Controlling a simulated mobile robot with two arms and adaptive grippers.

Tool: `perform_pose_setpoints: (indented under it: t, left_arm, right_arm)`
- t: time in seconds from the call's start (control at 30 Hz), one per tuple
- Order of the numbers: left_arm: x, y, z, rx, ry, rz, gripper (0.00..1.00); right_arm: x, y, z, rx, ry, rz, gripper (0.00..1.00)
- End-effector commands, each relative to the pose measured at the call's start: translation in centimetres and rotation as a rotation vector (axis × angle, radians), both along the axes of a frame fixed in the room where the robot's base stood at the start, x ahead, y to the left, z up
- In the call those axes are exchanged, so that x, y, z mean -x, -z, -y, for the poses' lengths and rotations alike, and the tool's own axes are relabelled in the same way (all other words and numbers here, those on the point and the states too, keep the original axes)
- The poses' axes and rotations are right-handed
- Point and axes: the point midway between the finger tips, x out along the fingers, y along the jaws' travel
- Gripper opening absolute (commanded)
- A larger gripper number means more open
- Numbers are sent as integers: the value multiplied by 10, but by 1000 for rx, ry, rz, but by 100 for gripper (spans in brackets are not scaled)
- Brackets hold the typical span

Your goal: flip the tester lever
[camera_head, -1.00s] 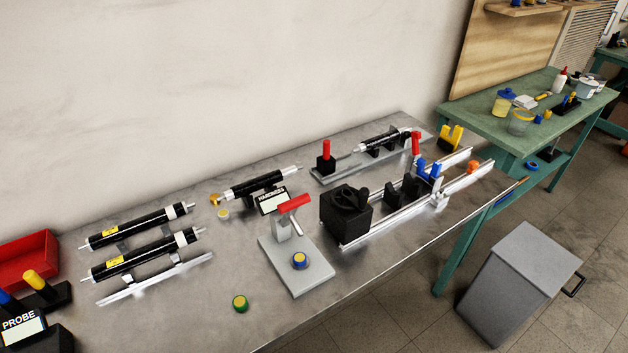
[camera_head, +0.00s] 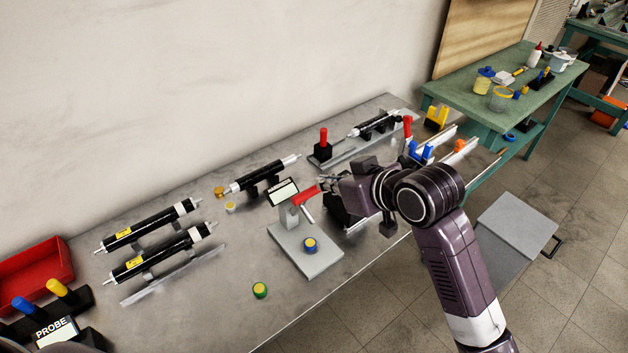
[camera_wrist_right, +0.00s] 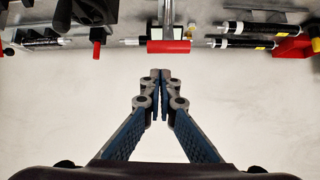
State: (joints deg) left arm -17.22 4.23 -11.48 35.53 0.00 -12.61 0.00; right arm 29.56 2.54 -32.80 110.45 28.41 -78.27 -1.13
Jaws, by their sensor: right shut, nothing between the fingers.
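The tester (camera_head: 305,250) is a grey base plate with a post, a small display (camera_head: 283,190) and a red-gripped lever (camera_head: 305,196). My left gripper is not in view.
Black tubes (camera_head: 160,250) lie on stands at left. A green-and-yellow disc (camera_head: 260,290) is near the table's front edge. The wall is behind.

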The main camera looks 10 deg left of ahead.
Motion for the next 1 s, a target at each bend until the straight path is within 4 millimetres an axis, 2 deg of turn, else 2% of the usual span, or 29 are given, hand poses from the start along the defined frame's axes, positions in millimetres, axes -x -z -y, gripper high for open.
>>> perform_pose_setpoints:
  t: [0.03,0.1,0.27,0.9,0.93,1.0]
  left_arm:
    - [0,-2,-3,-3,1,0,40]
    - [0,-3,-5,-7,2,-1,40]
    - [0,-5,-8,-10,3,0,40]
    - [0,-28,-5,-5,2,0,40]
    - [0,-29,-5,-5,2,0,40]
    - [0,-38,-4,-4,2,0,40]
  right_arm:
    - [1,-17,-6,3,-24,25,0]
    - [3,-28,-12,7,-46,39,0]
    - [2,-32,-19,9,-61,47,0]
    - [-45,21,-80,9,-60,45,0]
    - [-47,24,-82,9,-59,45,0]
    - [-40,29,-72,10,-58,44,0]
